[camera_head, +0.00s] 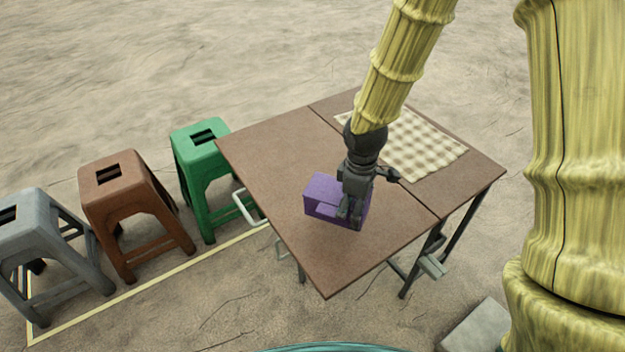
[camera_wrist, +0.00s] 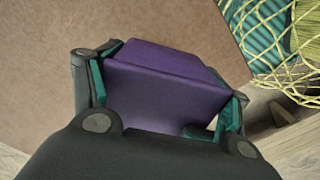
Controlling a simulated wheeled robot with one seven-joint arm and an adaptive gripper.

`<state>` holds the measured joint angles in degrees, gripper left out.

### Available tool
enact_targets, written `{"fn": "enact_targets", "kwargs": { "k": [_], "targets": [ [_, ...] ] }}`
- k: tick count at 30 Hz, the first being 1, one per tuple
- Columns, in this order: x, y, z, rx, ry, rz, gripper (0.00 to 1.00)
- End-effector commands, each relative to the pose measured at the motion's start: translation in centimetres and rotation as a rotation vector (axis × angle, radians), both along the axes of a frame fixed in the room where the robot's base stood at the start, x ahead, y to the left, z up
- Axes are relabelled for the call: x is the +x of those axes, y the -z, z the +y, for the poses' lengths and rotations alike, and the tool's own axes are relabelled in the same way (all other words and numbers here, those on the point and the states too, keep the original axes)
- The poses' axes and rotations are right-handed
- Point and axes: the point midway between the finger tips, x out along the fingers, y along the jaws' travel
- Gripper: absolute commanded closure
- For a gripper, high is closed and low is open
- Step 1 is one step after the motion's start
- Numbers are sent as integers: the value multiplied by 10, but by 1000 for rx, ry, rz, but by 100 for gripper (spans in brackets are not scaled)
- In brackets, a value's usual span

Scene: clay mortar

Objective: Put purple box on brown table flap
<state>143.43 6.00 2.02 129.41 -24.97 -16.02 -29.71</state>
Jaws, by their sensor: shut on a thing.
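The purple box (camera_head: 320,190) is at the brown table flap (camera_head: 265,150), the left part of the folding table in the head view. My gripper (camera_head: 352,215) is shut on the box, reaching down from above on its right side. In the wrist view the purple box (camera_wrist: 165,75) sits between the two green-padded fingers of my gripper (camera_wrist: 165,105), with brown table surface (camera_wrist: 40,50) beyond it. I cannot tell whether the box's underside touches the flap. The gripper hides part of the box's right side.
A checked cloth (camera_head: 415,145) lies on the table's right part, past a seam. Green (camera_head: 200,140), brown (camera_head: 120,180) and grey (camera_head: 40,225) stools stand on the ground at left. The flap around the box is clear.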

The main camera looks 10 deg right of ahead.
Motion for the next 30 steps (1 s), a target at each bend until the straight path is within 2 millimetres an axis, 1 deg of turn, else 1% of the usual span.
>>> {"fn": "enact_targets", "kwargs": {
  "k": [1, 9, 12, 17, 20, 23, 30],
  "targets": [
    [-6, 6, -4, 1, -67, 0, 56],
    [-34, 14, -19, 12, -427, 9, 56],
    [-42, 16, -22, 15, -516, 12, 56],
    [-46, 17, -24, 18, -593, 12, 56],
    [-39, 17, -24, 19, -606, 13, 56],
    [-23, 19, -22, 19, -609, 12, 56],
    [26, 23, -17, 18, -606, 12, 56]
  ]
}}
